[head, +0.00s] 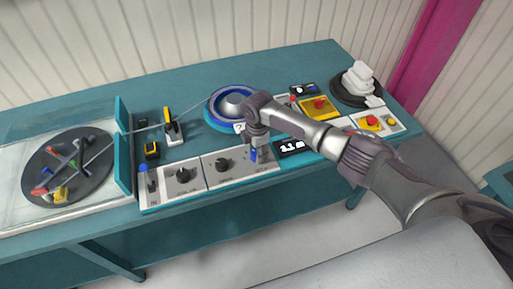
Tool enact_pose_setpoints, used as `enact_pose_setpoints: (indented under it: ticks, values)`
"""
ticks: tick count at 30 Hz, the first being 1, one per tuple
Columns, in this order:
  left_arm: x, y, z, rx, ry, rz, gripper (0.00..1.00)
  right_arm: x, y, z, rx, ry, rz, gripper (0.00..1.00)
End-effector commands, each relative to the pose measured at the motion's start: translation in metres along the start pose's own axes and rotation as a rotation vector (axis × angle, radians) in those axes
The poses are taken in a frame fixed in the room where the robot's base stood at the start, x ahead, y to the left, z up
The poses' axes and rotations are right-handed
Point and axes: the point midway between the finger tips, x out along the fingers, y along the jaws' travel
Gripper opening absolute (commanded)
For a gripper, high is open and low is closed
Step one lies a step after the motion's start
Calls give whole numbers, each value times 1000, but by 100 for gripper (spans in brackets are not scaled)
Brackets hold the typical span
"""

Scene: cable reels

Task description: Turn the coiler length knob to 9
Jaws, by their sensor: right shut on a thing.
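A pale control panel runs along the table's front edge, with two black knobs, a left one (183,176) and a right one (223,165). Their dial marks and labels are too small to read. My right gripper (258,151) points down at the right end of this panel, right of the black knobs and apart from them. It is shut on a small blue control (253,155) there, which its fingers partly hide. I cannot tell which control is the coiler length knob or what it is set to. My left gripper is not in view.
A blue-topped lever (143,168) stands at the panel's left end. Behind are a yellow-handled tool (168,120) and a blue-rimmed reel (218,103). A dark turntable (50,180) is at left. My right arm crosses above a yellow box (328,112) and red-button panel (394,118).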

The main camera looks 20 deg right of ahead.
Motion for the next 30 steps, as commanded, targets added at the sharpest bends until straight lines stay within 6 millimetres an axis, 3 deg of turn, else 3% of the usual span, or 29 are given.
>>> enact_pose_setpoints:
  ticks: [30]
  values:
    - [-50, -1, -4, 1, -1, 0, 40, -3, 1, -1, 966, -36, 1, 7]
